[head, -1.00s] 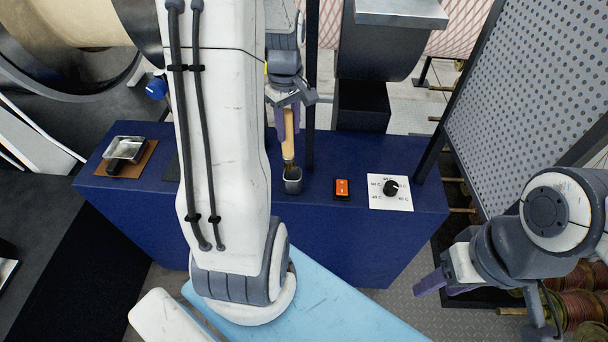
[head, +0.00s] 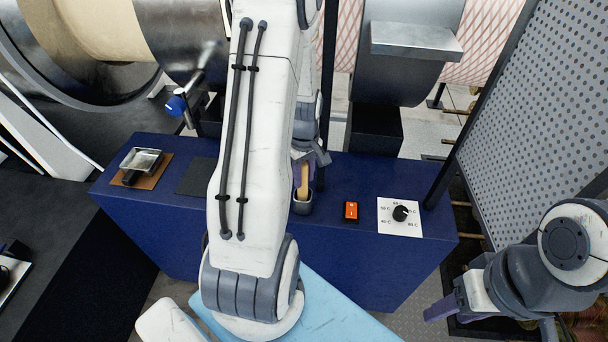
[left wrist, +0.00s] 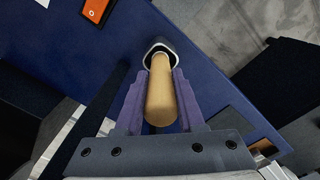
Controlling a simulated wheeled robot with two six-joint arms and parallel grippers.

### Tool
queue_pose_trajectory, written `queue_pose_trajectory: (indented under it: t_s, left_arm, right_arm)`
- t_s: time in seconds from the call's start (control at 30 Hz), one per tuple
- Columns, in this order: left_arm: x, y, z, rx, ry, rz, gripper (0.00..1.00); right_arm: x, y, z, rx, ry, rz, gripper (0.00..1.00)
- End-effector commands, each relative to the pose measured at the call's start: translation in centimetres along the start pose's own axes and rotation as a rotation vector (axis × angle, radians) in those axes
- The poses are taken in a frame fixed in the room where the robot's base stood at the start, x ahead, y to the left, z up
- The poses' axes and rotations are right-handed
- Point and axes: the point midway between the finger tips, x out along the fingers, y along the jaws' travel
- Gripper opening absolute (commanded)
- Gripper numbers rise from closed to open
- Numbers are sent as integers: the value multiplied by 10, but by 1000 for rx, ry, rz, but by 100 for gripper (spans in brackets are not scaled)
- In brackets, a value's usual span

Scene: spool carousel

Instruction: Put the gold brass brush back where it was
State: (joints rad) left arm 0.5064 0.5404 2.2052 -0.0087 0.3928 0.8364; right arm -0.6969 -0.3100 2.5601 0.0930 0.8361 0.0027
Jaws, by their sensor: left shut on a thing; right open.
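The brush shows as a light wooden handle (head: 304,180), standing about upright with its lower end inside a small grey metal cup (head: 302,206) on the blue bench. Its bristles are hidden in the cup. My left gripper (head: 309,168) is shut on the handle, and my arm hides part of it. In the left wrist view the handle (left wrist: 161,98) lies between the two purple fingers of my left gripper (left wrist: 160,92), with the cup rim (left wrist: 158,46) around its far end. My right gripper (head: 445,305) is open and empty, off the bench's right front.
The blue bench (head: 340,265) carries an orange switch (head: 351,211), a white dial plate (head: 388,228) and a metal tray on a brown mat (head: 163,166). A perforated panel (head: 535,110) rises at the right.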

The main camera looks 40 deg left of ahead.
Motion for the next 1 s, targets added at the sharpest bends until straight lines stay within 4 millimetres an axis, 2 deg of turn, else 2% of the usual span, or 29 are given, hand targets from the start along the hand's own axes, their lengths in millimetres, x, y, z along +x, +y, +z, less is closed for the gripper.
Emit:
queue_pose_trajectory:
  t_s: [0.17,0.2,0.23,0.27,0.53,0.67,0.77,1.0]
  left_arm:
    - [4,0,0,-1,0,0,0]
    - [3,0,0,-1,0,0,53]
    - [3,0,0,-1,0,0,65]
    - [3,0,0,-1,0,0,68]
    - [2,0,0,-1,0,0,68]
    - [-4,0,-1,0,2,2,68]
    - [-18,1,-2,0,5,5,68]
    - [-70,1,-2,0,6,6,68]
  right_arm:
    - [4,0,0,0,0,0,50]
    - [2,0,0,0,0,0,50]
    - [2,0,0,0,0,0,50]
    - [2,0,0,0,0,0,50]
    - [2,0,0,0,0,0,50]
    - [0,0,0,0,0,0,50]
    - [3,0,0,0,0,0,50]
    - [9,1,0,0,0,0,50]
